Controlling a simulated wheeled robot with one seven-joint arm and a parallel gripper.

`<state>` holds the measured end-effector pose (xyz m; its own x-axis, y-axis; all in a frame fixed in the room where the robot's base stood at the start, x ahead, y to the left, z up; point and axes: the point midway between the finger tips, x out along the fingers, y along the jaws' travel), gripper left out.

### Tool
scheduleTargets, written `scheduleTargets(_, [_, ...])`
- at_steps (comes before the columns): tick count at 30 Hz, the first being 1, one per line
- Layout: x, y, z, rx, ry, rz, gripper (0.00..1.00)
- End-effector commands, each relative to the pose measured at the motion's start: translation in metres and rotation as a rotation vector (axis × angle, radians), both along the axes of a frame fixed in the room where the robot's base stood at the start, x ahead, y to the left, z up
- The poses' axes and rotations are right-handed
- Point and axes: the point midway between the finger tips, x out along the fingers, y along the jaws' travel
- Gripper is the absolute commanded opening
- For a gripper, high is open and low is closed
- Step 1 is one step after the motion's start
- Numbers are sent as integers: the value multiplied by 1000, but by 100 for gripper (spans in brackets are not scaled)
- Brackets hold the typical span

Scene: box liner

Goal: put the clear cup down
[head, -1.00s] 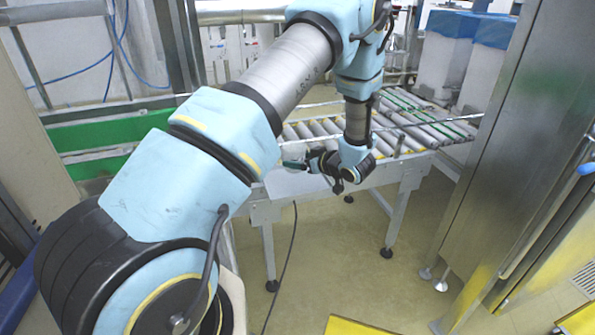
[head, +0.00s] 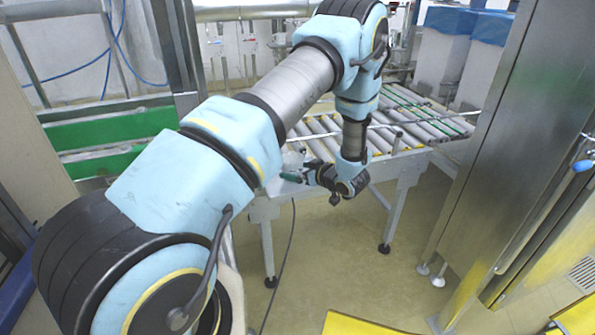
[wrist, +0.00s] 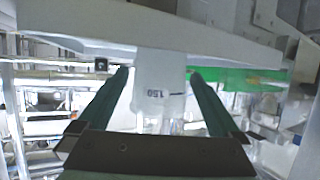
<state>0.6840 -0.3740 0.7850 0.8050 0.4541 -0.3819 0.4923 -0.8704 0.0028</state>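The clear cup (wrist: 160,90), with a dark marking that looks like 150, stands between the two green fingers of my gripper (wrist: 158,78) in the wrist view. The fingers close in on both its sides, and the gripper looks shut on it. In the head view my gripper (head: 290,177) is at the near left end of the roller conveyor (head: 405,122), with a small pale, see-through shape, the cup, at its fingertips. I cannot tell whether the cup's base touches a surface.
A conveyor leg (head: 268,245) stands below my gripper. A steel cabinet (head: 500,130) rises at the right. Green panels (head: 110,130) are at the left, and blue-topped white bins (head: 440,55) stand behind the conveyor. The yellow floor in front of the conveyor is mostly clear.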

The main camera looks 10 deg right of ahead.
Motion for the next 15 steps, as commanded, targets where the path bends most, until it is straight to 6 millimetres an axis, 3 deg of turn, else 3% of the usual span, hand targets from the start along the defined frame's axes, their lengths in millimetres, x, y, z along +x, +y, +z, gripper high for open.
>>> scheduleTargets(9, [0,0,7,0,0,0,100])
scheduleTargets(15, [-27,-16,14,-2,0,-4,100])
